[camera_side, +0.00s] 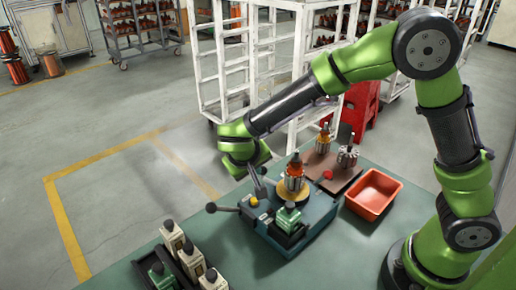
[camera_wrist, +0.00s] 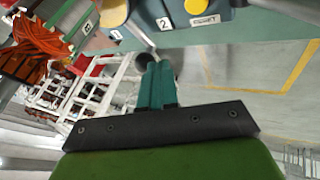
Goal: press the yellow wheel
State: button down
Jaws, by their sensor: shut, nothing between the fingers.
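A round yellow knob (camera_wrist: 196,6) shows at the top edge of the wrist view, on the blue machine face. In the side view a small yellow spot (camera_side: 254,201) is on the left of the teal machine (camera_side: 305,222), and a yellow disc (camera_side: 281,197) lies under an orange-wound armature (camera_side: 295,172). I cannot tell for certain which is the wheel. My gripper (camera_wrist: 157,68) has its teal fingers together and empty, apart from the yellow knob. In the side view my gripper (camera_side: 254,172) is above the machine's left side, its tips hard to make out.
A dark-knobbed lever (camera_side: 212,207) sticks out left of the machine. An orange bin (camera_side: 373,193) and a brown board (camera_side: 346,181) with armatures are to the right. A tray of parts (camera_side: 188,262) is front left.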

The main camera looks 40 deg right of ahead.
jog(key=shift+d, duration=0.15)
jog(key=shift+w+d+m+g+h, duration=0.15)
jog(key=shift+w+d+m+g, duration=0.1)
jog(key=shift+d+m+g, duration=0.55)
jog(key=shift+w+d+m+g+h, duration=0.25)
jog(key=shift+d+m, duration=0.4)
jog(key=shift+m, duration=0.5)
jog(key=shift+w+d+m+g+h, duration=0.1)
jog(key=shift+w+d+m+g, duration=0.2)
jog(key=shift+d+m+g, duration=0.5)
jog(key=shift+d+m, duration=0.15)
jog(key=shift+m, duration=0.1)
jog(key=w+a+f+v, duration=0.1)
jog(key=a+v, duration=0.1)
jog(key=v, duration=1)
jog(key=shift+w+a, duration=0.25)
jog(key=shift+r+t, duration=0.1)
jog(key=shift+t, duration=0.15)
